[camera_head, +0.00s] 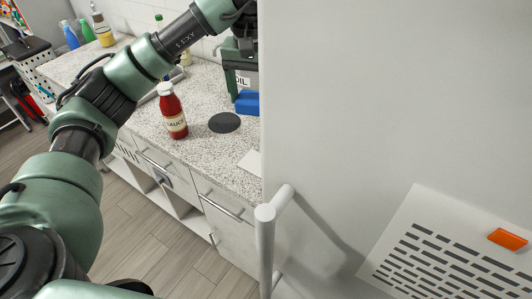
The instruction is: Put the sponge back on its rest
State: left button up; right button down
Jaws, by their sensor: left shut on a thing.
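A blue block (247,103), which looks like the sponge, shows just left of the tall pale panel's edge. My left gripper (242,92) reaches down to it over the counter and is shut on it; the panel cuts off part of the gripper and block. The block is close above the counter; I cannot tell whether it touches. A dark round disc (224,123) lies flat on the counter just in front of it. I cannot tell which thing is the sponge's rest. My right gripper is not in view.
A red sauce bottle (172,111) stands upright on the speckled counter (203,153), left of the disc. A container marked OIL (243,80) is behind my gripper. The tall pale panel (390,90) with a handle (265,240) blocks the right side. Several bottles stand at the back left.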

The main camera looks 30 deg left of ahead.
pick_arm(q)
jog(key=shift+w+a, duration=0.1)
jog(key=shift+w, duration=0.2)
jog(key=f, duration=0.5)
jog(key=f+p, duration=0.1)
jog(key=f, duration=0.4)
jog(key=f+p, duration=0.1)
jog(key=f, duration=0.4)
jog(key=shift+s+f, duration=0.1)
jog(key=shift+s, duration=0.2)
notch_tip(320, 180, down, 4)
jog(key=shift+r+p, duration=0.2)
jog(key=shift+p, duration=0.35)
jog(key=shift+f, duration=0.2)
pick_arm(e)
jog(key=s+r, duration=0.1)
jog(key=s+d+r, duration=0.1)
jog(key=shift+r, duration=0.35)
pick_arm(q)
jog(key=shift+f+b, duration=0.25)
jog(key=shift+b, duration=0.1)
jog(key=o, duration=1.2)
jog(key=shift+r, duration=0.1)
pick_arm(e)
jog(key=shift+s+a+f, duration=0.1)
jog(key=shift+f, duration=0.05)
